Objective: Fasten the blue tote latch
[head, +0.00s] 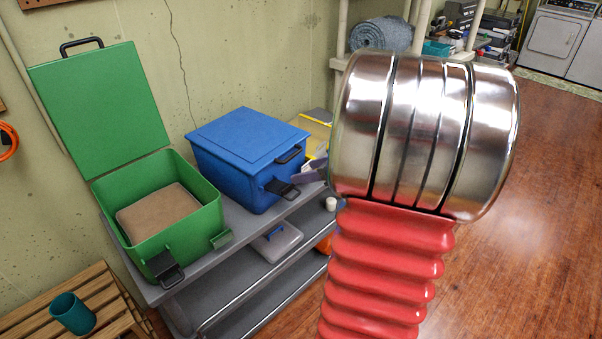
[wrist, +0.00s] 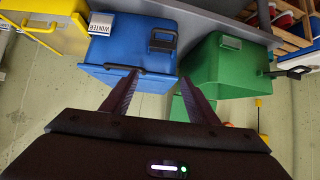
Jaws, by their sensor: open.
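The blue tote (head: 235,165) stands on the grey shelf top with its lid (head: 245,133) down. Its black latch (head: 283,188) juts out from the front wall below the lid's edge, apart from the lid. A black handle (head: 289,155) sits on the lid's front edge. In the wrist view the blue tote (wrist: 125,45) appears inverted, with the latch (wrist: 162,40) beyond the fingertips and the handle (wrist: 125,68) by the left finger. My gripper (wrist: 159,76) is open and empty, in front of the tote. In the head view my arm hides most of it; a dark finger shows beside the latch.
A green tote (head: 185,238) with its lid (head: 105,110) raised stands left on the same shelf (head: 232,228), holding a brown block (head: 160,213). A yellow tote (head: 317,130) stands beyond the blue one. A wooden slatted bench (head: 105,318) with a teal cup (head: 72,313) is front left.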

